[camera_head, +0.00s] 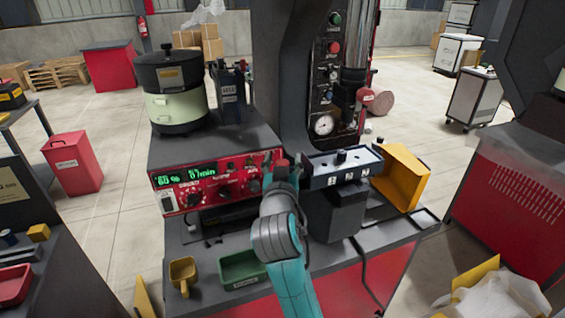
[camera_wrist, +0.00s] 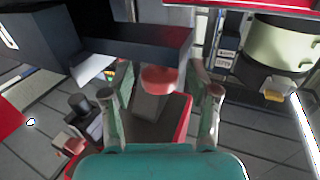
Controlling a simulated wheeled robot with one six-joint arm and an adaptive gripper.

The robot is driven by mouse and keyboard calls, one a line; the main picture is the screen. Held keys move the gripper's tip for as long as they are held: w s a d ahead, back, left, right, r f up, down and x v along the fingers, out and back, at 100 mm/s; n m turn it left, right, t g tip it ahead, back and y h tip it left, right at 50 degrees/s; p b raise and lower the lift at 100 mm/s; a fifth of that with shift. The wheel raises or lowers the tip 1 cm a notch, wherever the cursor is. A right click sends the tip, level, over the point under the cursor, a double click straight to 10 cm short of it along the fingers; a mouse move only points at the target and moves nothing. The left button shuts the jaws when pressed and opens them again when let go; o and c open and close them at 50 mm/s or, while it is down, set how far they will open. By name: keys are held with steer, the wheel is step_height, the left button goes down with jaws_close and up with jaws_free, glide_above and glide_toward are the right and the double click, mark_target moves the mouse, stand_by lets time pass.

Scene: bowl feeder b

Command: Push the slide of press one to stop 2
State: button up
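The slide unit of the press (camera_head: 318,182) is a dark box with a pale top, marked 1, 2 and 3 on its front. A black knob (camera_head: 341,155) stands on its top, around the middle; which mark it lines up with is unclear. My gripper (camera_head: 282,172) is at the left end of this box. In the wrist view my gripper (camera_wrist: 160,78) has its two fingers spread apart. A red round cap (camera_wrist: 160,79) shows between them, below a dark block (camera_wrist: 135,48). I see no finger clearly touching the cap.
A red control unit (camera_head: 222,185) with a green display stands left of my gripper, with a bowl feeder (camera_head: 178,95) behind. A yellow chute (camera_head: 402,178) is at the box's right end. A green tray (camera_head: 242,268) and yellow scoop (camera_head: 183,272) lie in front.

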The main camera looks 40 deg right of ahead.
steer(key=v, duration=1.2)
steer(key=shift+a+f, duration=0.1)
steer(key=s+a+f+n+t+y, duration=0.1)
steer(key=s+a+f+n+y, duration=0.25)
steer(key=f, duration=0.35)
steer(key=s+a+f+n+y, duration=0.2)
steer(key=s+f, duration=0.2)
steer(key=f, duration=0.3)
steer(key=s+a+f+n+t+y, duration=0.1)
steer(key=s+a+f+n+y, duration=0.2)
steer(key=f, duration=0.4)
steer(key=s+a+f+y, duration=0.1)
steer(key=s+f, duration=0.1)
steer(key=s, duration=1)
steer(key=s+a+f+g+y, duration=0.1)
steer(key=s+f+y, duration=0.1)
steer(key=s, duration=0.9)
steer(key=shift+s, duration=0.35)
